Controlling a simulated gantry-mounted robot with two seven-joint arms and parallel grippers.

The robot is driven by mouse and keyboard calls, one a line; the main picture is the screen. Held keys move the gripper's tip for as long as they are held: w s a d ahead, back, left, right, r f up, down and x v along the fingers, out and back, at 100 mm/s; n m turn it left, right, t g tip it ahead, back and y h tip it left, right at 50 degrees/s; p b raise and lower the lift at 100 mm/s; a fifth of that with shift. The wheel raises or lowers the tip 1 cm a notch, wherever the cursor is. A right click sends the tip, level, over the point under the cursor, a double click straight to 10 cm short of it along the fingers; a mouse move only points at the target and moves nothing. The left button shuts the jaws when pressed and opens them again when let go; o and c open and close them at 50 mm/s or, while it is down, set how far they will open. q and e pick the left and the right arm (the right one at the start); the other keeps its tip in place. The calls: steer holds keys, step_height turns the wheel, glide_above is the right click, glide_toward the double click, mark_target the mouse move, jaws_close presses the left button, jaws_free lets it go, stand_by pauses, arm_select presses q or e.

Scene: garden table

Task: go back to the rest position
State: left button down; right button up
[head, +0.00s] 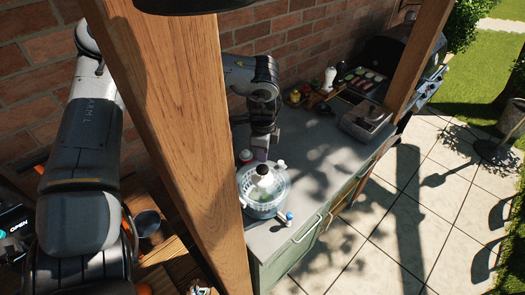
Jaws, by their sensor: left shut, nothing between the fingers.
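My left arm comes in from the left, passes behind a wooden post and reaches over the grey counter (300,150). My left gripper (261,155) points down just above a salad spinner (263,205) with a clear ribbed body and a pale knob on its lid. The gripper is shut and empty; its fingertips are small here, and I cannot tell whether they touch the knob. Some green shows inside the spinner. My right gripper is not in view.
The wooden post (180,130) stands close in front, hiding part of my arm. A brick wall (285,40) runs behind the counter. Bottles, a tray (366,122) and a grill (380,60) stand at the counter's far end. A small blue-topped item (289,217) lies by the spinner. Mid-counter is mostly clear.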

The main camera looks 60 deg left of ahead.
arm_select(q)
steer(key=shift+f+b, duration=0.4)
steer(key=shift+f, duration=0.65)
steer(key=shift+f, duration=0.1)
stand_by(1.3)
